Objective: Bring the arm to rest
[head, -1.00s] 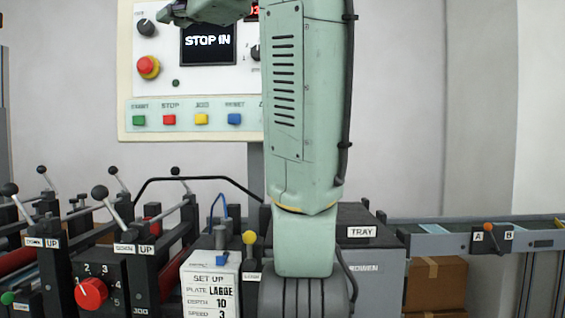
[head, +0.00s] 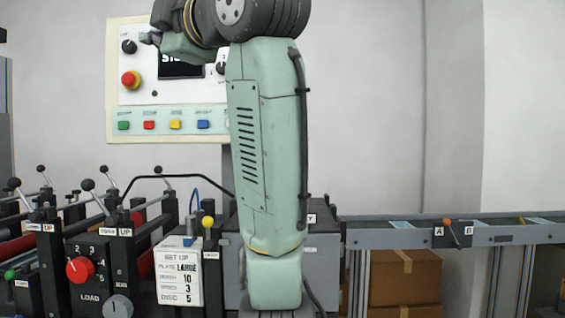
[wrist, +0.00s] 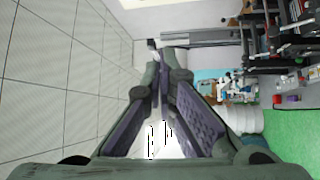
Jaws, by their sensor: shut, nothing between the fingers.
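The panel has a red knob and a row of coloured buttons.
A machine with levers and a red dial (head: 80,270) stands at the left, beside a set-up card (head: 180,278). A conveyor (head: 385,236) with an A/B lever (head: 452,232) runs at the right, cardboard boxes (head: 405,277) below.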

